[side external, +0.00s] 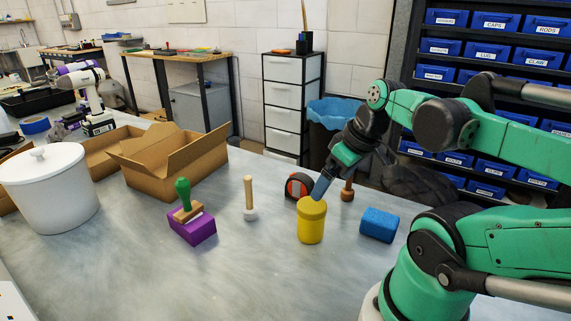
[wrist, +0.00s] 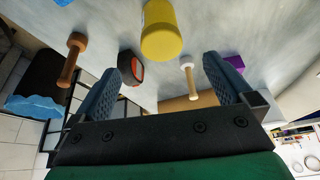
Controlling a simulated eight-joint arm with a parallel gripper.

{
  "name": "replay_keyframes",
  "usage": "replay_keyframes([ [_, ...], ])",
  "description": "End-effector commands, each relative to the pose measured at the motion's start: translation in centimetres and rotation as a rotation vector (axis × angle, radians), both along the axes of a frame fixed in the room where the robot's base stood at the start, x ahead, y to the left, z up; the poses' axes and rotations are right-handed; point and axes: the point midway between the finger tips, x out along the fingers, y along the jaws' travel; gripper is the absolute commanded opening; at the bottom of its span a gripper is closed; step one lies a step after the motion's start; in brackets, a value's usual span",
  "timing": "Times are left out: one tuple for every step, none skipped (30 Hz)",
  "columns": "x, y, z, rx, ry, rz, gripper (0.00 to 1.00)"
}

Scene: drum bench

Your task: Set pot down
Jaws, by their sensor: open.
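The yellow pot (side external: 311,224) with a yellow lid stands upright on the grey bench (side external: 265,285). In the wrist view, the yellow pot (wrist: 161,32) is at the top centre, ahead of the gap between my fingers. My gripper (side external: 319,192) is just above and beside the pot's lid in the side external view. Its two blue fingers are spread apart with nothing between them, as the wrist view of my gripper (wrist: 168,64) shows. The near finger overlaps the lid's edge in the side external view, so I cannot tell whether they touch.
An orange and black tape measure (side external: 298,186) and a brown wooden-handled tool (side external: 347,190) stand close behind the pot. A white-based tool (side external: 249,200), a purple block (side external: 192,231), a cardboard box (side external: 175,165) and a white lidded container (side external: 48,195) are left.

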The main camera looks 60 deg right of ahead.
Motion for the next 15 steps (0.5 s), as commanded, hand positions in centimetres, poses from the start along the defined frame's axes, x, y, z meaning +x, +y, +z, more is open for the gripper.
replay_keyframes([
  [-0.2, 0.0, 0.3, 0.000, 0.000, -0.001, 1.00],
  [-0.2, 0.1, 0.5, 0.000, 0.000, -0.001, 1.00],
  [-0.3, 0.1, 0.7, 0.000, 0.000, 0.000, 1.00],
  [-0.4, 0.1, 0.8, 0.000, 0.000, 0.000, 1.00],
  [-0.4, 0.2, 0.9, -0.001, -0.001, 0.002, 1.00],
  [-0.2, 0.3, 0.9, -0.003, -0.002, 0.006, 1.00],
  [0.0, 0.4, 0.9, -0.005, -0.005, 0.010, 1.00],
  [0.3, 0.7, 0.9, -0.010, -0.009, 0.019, 1.00],
  [1.0, 1.1, 0.8, -0.015, -0.018, 0.033, 1.00],
  [1.6, 1.6, 0.8, -0.022, -0.028, 0.045, 1.00],
  [2.3, 2.2, 0.7, -0.029, -0.039, 0.060, 1.00],
  [3.3, 3.1, 0.6, -0.035, -0.059, 0.079, 1.00],
  [4.0, 3.8, 0.5, -0.040, -0.077, 0.094, 1.00],
  [4.7, 4.6, 0.4, -0.043, -0.093, 0.107, 1.00],
  [5.5, 5.7, 0.3, -0.045, -0.118, 0.126, 1.00],
])
